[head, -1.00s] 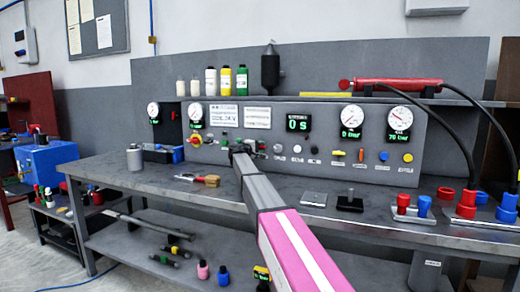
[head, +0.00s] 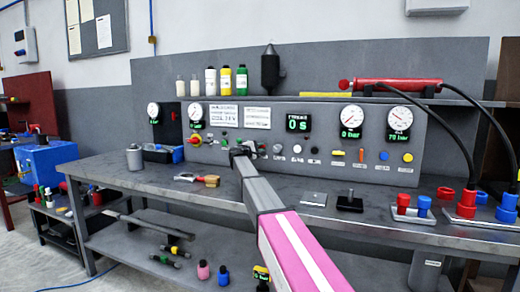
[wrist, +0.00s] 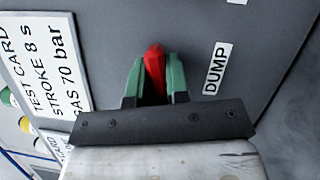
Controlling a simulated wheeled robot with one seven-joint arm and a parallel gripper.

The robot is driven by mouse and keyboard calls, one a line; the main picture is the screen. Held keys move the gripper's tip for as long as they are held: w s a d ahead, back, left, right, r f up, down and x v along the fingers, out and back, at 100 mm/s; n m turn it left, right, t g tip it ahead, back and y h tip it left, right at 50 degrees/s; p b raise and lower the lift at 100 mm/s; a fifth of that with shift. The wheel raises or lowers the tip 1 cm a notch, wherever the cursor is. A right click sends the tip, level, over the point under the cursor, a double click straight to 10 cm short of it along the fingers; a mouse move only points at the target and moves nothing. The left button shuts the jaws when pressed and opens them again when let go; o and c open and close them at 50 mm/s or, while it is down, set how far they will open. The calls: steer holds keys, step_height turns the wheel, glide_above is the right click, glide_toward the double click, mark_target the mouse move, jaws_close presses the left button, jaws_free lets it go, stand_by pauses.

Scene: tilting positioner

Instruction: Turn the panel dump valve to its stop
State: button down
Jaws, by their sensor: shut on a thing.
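The panel dump valve shows in the wrist view as a red handle (wrist: 154,72) next to a white label reading DUMP (wrist: 216,68). My gripper (wrist: 155,78) has its two green-padded fingers shut on this red handle, one on each side. The handle's lower part and its pivot are hidden between the fingers. In the head view my gripper (head: 240,149) is at the lower middle of the grey panel (head: 330,123), and my arm hides the valve there.
Small buttons and gauges line the panel to the right. A hammer-like tool (head: 200,179) lies on the bench (head: 130,187) below. The bench front is mostly clear near my arm.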

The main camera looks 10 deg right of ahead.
steer(key=n+t, duration=0.1)
steer(key=n, duration=0.3)
steer(key=shift+s+t, duration=0.1)
steer(key=shift+t, duration=0.3)
steer(key=n+t, duration=0.1)
steer(key=n, duration=0.3)
steer(key=shift+n+t, duration=0.3)
steer(key=shift+t, duration=0.1)
steer(key=n+t, duration=0.1)
steer(key=n, duration=0.2)
steer(key=n+t+y, duration=0.1)
steer(key=n, duration=0.2)
steer(key=shift+f+t+y, duration=0.1)
steer(key=shift+t+y, duration=0.2)
steer(key=shift+n+t+y, duration=0.4)
steer(key=shift+n+y, duration=0.15)
steer(key=shift+n, duration=0.75)
steer(key=shift+n+t+y, duration=0.4)
steer(key=shift+n+y, duration=0.15)
steer(key=shift+n, duration=0.75)
steer(key=c, duration=1.1)
jaws_free()
